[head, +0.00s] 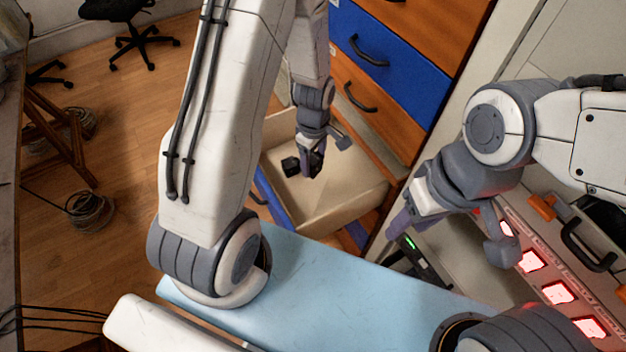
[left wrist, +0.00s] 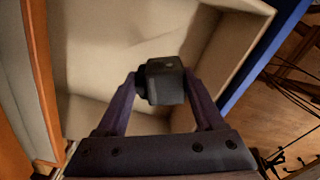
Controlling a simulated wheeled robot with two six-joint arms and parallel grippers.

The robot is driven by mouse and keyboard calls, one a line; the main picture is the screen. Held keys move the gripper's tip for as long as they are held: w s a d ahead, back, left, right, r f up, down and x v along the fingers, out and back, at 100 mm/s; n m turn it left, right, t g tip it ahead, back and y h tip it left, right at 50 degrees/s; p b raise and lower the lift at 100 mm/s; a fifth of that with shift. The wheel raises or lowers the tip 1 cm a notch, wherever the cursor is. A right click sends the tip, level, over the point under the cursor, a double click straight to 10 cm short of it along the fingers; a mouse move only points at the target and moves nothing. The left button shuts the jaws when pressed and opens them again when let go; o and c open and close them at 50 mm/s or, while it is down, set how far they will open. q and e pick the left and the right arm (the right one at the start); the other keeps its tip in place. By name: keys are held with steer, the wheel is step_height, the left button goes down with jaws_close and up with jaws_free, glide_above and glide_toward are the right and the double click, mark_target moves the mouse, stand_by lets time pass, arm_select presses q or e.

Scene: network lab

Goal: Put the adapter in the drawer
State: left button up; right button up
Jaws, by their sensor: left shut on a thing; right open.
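My left gripper (head: 312,165) is shut on the adapter, a small black block (left wrist: 164,80) held between its fingertips in the left wrist view. In the head view the adapter (head: 291,166) shows as a dark shape at the fingers. The gripper points down over the open drawer (head: 345,207), which has a beige inside and a blue front. The drawer floor beneath the adapter looks bare; I cannot tell how high the adapter is above it. My right gripper (head: 450,226) is open at the right, by the panel with red lights, away from the drawer.
The cabinet has closed orange and blue drawers (head: 388,62) with black handles above the open one. A panel with red lit squares (head: 558,292) and black handles stands at the right. Cable coils (head: 90,210) and a chair (head: 140,38) are on the floor at left.

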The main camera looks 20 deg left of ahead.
mark_target(315, 169)
arm_select(q)
steer(key=f+n, duration=0.1)
steer(key=n, duration=0.1)
steer(key=f+n, duration=0.1)
steer(key=n, duration=0.2)
steer(key=f+n, duration=0.1)
steer(key=n, duration=0.1)
steer(key=shift+s+d+f+n+b, duration=0.2)
steer(key=shift+f+n+b, duration=0.1)
steer(key=shift+n+b, duration=0.1)
step_height(315, 169, down, 8)
steer(key=n+b, duration=0.1)
steer(key=n, duration=0.4)
steer(key=shift+s+d+r+b, duration=0.1)
steer(key=shift+b, duration=0.2)
steer(key=shift+f+b, duration=0.8)
step_height(315, 169, down, 3)
steer(key=shift+r+b, duration=0.1)
steer(key=shift+b, duration=0.7)
steer(key=shift+r, duration=0.1)
